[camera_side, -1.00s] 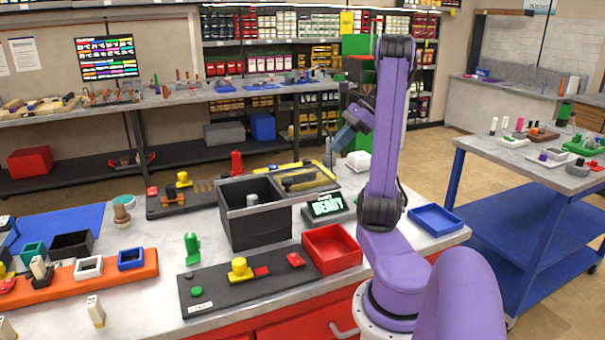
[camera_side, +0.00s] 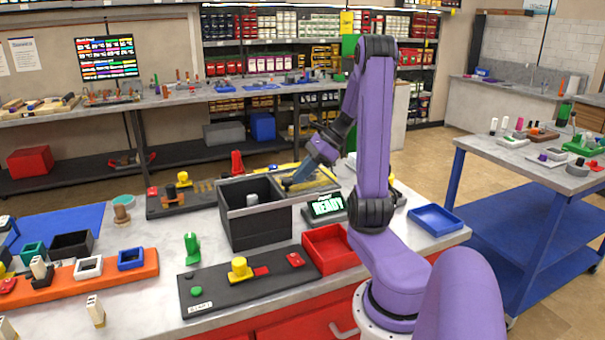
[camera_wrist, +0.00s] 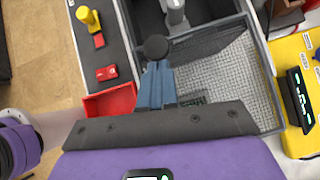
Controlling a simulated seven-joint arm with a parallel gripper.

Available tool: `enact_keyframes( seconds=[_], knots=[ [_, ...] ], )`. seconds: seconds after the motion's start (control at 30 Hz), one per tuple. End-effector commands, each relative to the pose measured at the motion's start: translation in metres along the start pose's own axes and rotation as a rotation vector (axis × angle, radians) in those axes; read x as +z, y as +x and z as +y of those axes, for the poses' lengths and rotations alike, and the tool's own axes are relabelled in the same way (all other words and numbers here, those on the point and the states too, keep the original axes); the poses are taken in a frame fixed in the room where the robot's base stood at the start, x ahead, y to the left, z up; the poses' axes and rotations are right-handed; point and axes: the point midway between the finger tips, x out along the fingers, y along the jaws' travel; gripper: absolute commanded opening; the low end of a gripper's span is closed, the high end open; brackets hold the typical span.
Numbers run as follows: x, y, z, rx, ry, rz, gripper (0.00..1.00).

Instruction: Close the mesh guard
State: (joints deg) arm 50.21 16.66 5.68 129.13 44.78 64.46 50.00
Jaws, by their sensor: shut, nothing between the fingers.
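My gripper (camera_side: 291,182) points down and left over the back right rim of the box. Its fingers (camera_wrist: 155,70) are shut and empty. A dark round knob (camera_wrist: 155,47) appears right at the fingertips; whether they touch cannot be told.
A red tray (camera_side: 331,247) and a READY display (camera_side: 326,206) stand right of the box. A dark control strip (camera_side: 235,285) with a yellow knob lies in front. A yellow panel (camera_wrist: 300,70) with a black device lies behind the box. A blue tray (camera_side: 435,218) sits farther right.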

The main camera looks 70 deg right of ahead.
Motion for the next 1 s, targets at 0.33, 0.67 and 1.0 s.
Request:
enact_keyframes(
  seconds=[0.33, 0.67, 1.0],
  knots=[
    [0.001, 0.001, 0.000, 0.000, 0.000, 0.000, 0.00],
    [0.036, 0.031, 0.008, 0.004, -0.005, -0.001, 0.00],
    [0.095, 0.082, 0.021, 0.004, -0.004, 0.000, 0.00]
  ],
)
